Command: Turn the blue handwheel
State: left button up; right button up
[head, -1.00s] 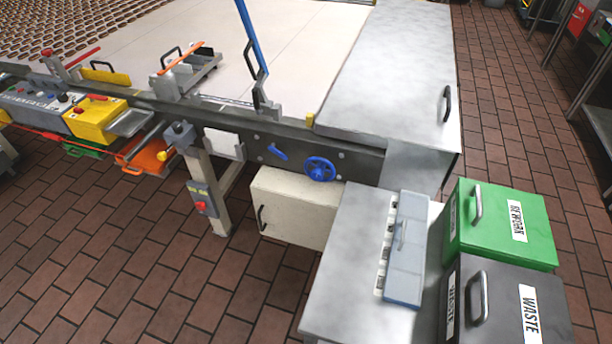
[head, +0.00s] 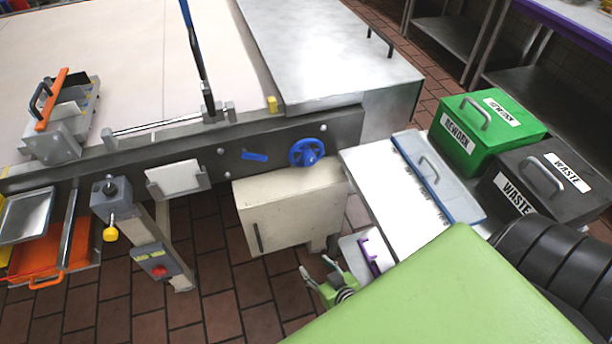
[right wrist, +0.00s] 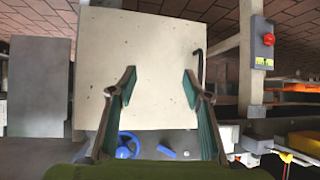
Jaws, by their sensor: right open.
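The blue handwheel (head: 306,152) is mounted on the dark side rail of the machine, above the right part of a cream cabinet (head: 290,212). My right gripper (head: 317,272) is low in the head view, below the wheel and near the cabinet's lower right, partly hidden by my green arm. In the right wrist view its two fingers (right wrist: 160,78) are spread and empty, with the cream cabinet face behind them. The handwheel also shows there (right wrist: 127,146), low and near the left finger's base, apart from the fingertips. My left gripper is not in view.
A blue lever (head: 255,156) sits left of the wheel on the rail (head: 345,130). Right of the cabinet stands a steel side table (head: 385,190) with a blue-lidded tray (head: 440,175). Green (head: 490,130) and dark grey (head: 545,185) bins stand beyond it.

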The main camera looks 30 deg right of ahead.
jog(key=w+d+r+m+t+h+b, duration=0.1)
jog(key=w+d+r+t, duration=0.15)
jog(key=r, duration=0.25)
jog(key=w+d+r+m+t+h+b, duration=0.1)
jog(key=w+d+r+t+b, duration=0.1)
jog(key=w+r, duration=0.3)
jog(key=t+h+b, duration=0.1)
jog(key=t+h, duration=0.1)
send_near(311, 162)
jog(key=shift+m, duration=0.3)
jog(key=x, duration=0.8)
jog(key=shift+w+p, duration=0.1)
jog(key=shift+p, duration=0.3)
jog(key=shift+w+d, duration=0.1)
jog(key=shift+w, duration=0.45)
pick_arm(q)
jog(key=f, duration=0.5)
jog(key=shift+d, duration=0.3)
pick_arm(e)
jog(key=c, duration=1.1)
